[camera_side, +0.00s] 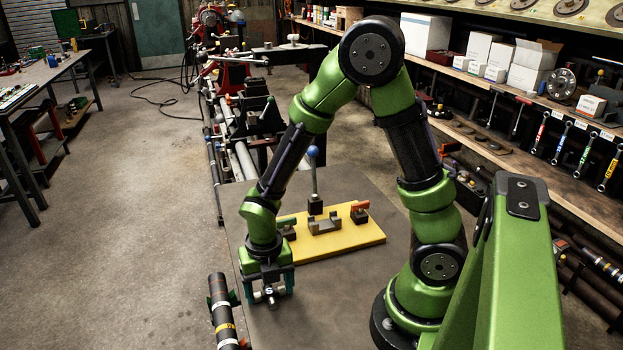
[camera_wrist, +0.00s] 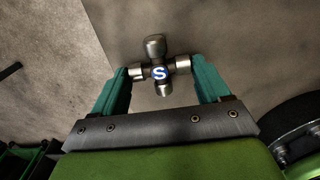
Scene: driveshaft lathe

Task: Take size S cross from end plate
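The size S cross (camera_wrist: 159,73) is a metal four-armed joint with a blue and white "S" label on its dark centre. In the wrist view it sits between my two teal fingers, with its left and right ends against the fingertips. My gripper (camera_side: 267,285) points down over the near left part of the grey table in the side view, and the cross also shows there (camera_side: 269,294). The gap between cross and tabletop is too small to judge. No part labelled as an end plate can be made out.
A yellow board (camera_side: 345,239) on the grey table (camera_side: 330,305) carries a grey cradle (camera_side: 324,225), a blue-knobbed lever (camera_side: 313,170) and clamps with green and red handles. A black shaft (camera_side: 221,308) with coloured bands lies at the table's left edge. Table in front of the board is clear.

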